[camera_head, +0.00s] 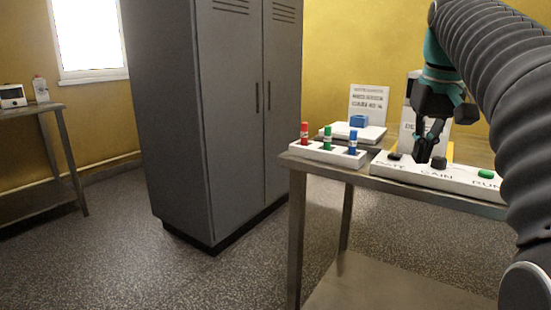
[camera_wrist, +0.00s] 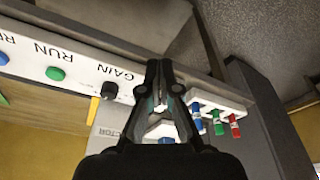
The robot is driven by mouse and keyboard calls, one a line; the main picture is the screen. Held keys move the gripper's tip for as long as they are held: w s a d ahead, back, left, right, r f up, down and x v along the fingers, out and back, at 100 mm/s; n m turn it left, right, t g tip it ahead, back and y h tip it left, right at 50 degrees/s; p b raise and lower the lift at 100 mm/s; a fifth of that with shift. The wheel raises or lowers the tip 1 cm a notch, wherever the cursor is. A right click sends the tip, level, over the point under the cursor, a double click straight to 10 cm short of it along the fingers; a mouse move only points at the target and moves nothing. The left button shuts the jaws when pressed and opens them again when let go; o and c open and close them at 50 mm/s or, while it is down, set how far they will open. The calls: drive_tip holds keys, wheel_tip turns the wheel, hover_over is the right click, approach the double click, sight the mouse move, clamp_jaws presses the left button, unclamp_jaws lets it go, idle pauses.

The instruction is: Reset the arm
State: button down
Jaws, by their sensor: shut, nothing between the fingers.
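My gripper (camera_head: 424,156) is dark with a teal wrist and points down over the white control panel (camera_head: 402,174). Its fingers are shut and empty. In the head view the tips appear between a black control (camera_head: 394,156) at the left end and the black knob (camera_head: 438,162) above the word GAIN; I cannot tell whether they touch the panel. In the wrist view the closed fingertips (camera_wrist: 159,65) are beside the GAIN knob (camera_wrist: 109,90), apart from it in the picture. A green button (camera_head: 486,173) sits at RUN and also shows in the wrist view (camera_wrist: 55,74).
A white rack (camera_head: 326,152) holds red, green and blue vials at the table's left corner. Behind it are a white scale (camera_head: 370,134) with a blue block (camera_head: 358,121), and a sign (camera_head: 369,101). A grey cabinet (camera_head: 225,120) stands left. The floor between is clear.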

drive_tip(key=s+a+f+t, duration=0.1)
drive_tip(key=s+a+f, duration=0.2)
drive_tip(key=s+f, duration=0.3)
drive_tip(key=s+a+f+t, duration=0.1)
drive_tip(key=s+a+f, duration=0.3)
drive_tip(key=f, duration=0.8)
drive_tip(key=s+a+f+t, duration=0.1)
drive_tip(key=s+a+f, duration=0.2)
drive_tip(key=s+f, duration=0.5)
drive_tip(key=shift+s+a+f+n, duration=0.2)
drive_tip(key=shift+a+f+n, duration=0.1)
drive_tip(key=shift+a+f, duration=0.1)
